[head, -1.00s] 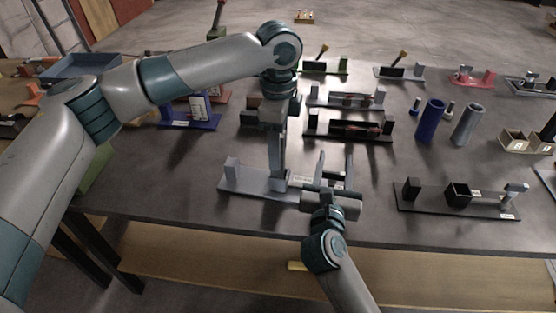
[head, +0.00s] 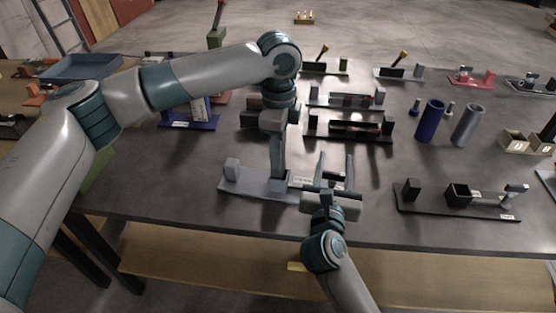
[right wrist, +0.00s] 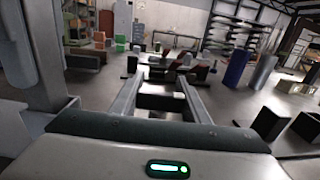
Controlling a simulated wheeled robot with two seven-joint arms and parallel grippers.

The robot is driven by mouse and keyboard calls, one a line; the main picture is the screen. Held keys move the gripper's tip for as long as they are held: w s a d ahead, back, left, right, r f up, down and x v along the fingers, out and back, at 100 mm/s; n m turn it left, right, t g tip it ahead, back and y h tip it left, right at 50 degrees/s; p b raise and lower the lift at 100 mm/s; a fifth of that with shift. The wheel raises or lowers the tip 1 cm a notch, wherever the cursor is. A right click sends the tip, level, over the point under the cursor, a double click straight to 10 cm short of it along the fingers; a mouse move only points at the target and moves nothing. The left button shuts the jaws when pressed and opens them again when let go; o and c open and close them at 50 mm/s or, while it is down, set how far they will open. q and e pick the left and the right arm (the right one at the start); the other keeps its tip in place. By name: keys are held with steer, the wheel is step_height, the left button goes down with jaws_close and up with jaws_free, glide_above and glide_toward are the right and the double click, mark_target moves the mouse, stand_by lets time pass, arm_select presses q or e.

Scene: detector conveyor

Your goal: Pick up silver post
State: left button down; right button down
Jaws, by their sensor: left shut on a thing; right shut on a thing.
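A grey fixture (head: 250,180) with a grey upright block (head: 232,170) at its left end lies near the table's front edge. My left gripper (head: 278,181) points down at the fixture's middle, shut on a grey piece there; its fingertips largely hide that piece. My right gripper (head: 335,168) reaches in from the front at the fixture's right end. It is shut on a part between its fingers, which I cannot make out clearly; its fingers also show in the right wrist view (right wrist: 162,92). A silver cylindrical post (head: 467,125) stands upright at the right, apart from both grippers.
A blue cylinder (head: 431,121) stands beside the silver one. A black fixture (head: 430,203) lies to the right near the front edge. More black fixtures (head: 350,130) lie behind the grippers, and a blue stand (head: 188,122) is at the left. The front-left tabletop is clear.

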arm_select(q)
steer(key=shift+r, duration=0.15)
step_height(320, 180, up, 7)
steer(key=shift+r, duration=0.1)
steer(key=s+a, duration=0.2)
steer(key=s, duration=1.5)
steer(key=shift+s+a+f, duration=0.25)
steer(key=shift+s+a, duration=0.1)
steer(key=shift+s, duration=0.05)
arm_select(e)
steer(key=c, duration=0.9)
jaws_free()
steer(key=shift+c, duration=0.2)
steer(key=shift+s, duration=0.1)
steer(key=v, duration=1.1)
steer(key=shift+s+a, duration=0.15)
steer(key=shift+s, duration=0.2)
steer(key=shift+f, duration=0.1)
